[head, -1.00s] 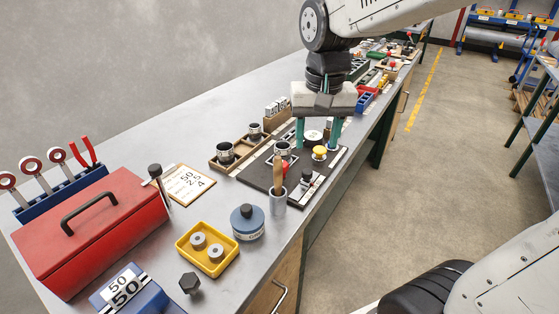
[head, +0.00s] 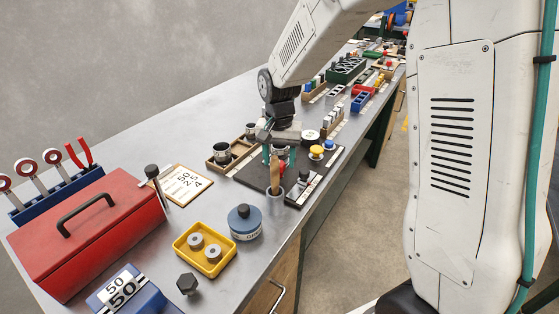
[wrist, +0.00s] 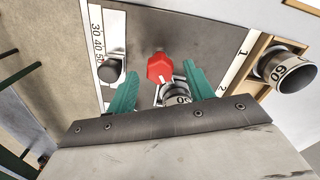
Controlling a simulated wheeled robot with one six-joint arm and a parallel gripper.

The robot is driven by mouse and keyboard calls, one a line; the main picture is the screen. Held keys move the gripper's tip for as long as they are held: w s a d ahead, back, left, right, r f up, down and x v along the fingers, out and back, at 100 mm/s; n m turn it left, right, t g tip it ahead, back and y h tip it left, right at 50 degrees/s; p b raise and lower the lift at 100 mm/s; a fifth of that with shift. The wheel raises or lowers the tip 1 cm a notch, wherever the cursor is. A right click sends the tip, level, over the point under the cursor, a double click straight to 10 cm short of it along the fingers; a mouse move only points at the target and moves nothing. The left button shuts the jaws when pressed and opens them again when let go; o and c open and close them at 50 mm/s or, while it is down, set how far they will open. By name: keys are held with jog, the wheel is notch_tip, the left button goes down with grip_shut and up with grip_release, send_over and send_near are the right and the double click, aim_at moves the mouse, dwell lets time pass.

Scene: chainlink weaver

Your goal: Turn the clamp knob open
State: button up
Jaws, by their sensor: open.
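A red faceted knob (wrist: 160,67), which looks like the clamp knob, shows in the wrist view over a dark board (wrist: 200,28). A silver cylinder (wrist: 176,96) with a dark number stands beside it, partly hidden by my gripper. My gripper (wrist: 160,76) is open, with a teal finger on each side of the knob in the picture; I cannot tell whether it touches anything. In the head view my gripper (head: 279,158) is low over the dark board (head: 251,174). The red knob is hidden there.
A slider scale with a black knob (wrist: 111,70) is left of the fingers in the wrist view. A numbered cylinder (wrist: 287,71) stands at right. In the head view, a wooden-handled tool (head: 275,172) in a cup and a yellow button (head: 316,152) are close to my gripper.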

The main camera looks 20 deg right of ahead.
jog(key=shift+f, duration=0.6)
jog(key=shift+c, duration=0.2)
jog(key=c, duration=0.9)
